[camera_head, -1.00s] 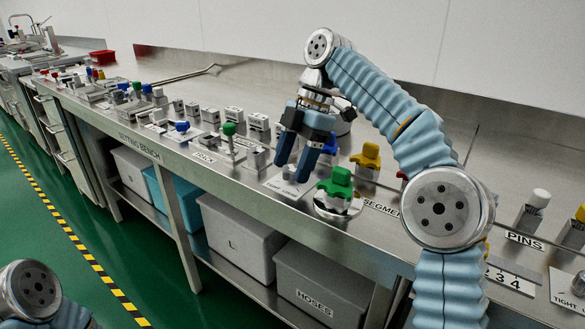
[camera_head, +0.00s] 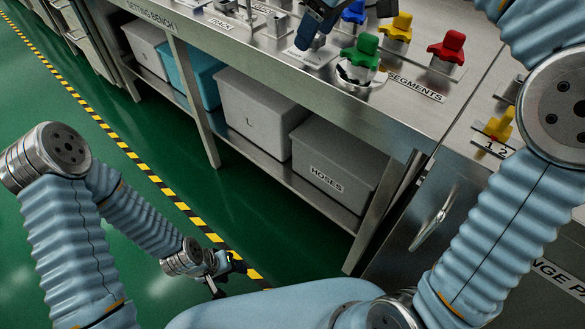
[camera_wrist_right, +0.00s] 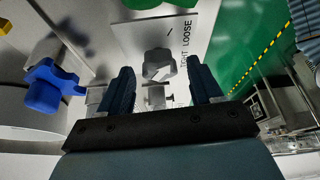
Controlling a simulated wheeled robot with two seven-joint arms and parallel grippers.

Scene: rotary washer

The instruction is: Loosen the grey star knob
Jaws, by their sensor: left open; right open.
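The grey star knob (camera_wrist_right: 158,65) is on a pale plate lettered TIGHT and LOOSE (camera_wrist_right: 186,45) in the right wrist view. My right gripper (camera_wrist_right: 162,88) is open, with its dark blue fingers on either side of the knob in that picture. I cannot tell whether they touch it. In the head view my right gripper (camera_head: 305,42) is at the top edge, over the bench's front part, and it hides the knob. My left gripper (camera_head: 228,272) hangs low over the floor, away from the bench, open and empty.
A green knob (camera_head: 360,52) stands close to my right gripper. Blue (camera_head: 354,12), yellow (camera_head: 397,27) and red (camera_head: 447,48) knobs stand nearby. Grey bins (camera_head: 250,110) sit on the shelf below. The green floor beside the yellow-black stripe is clear.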

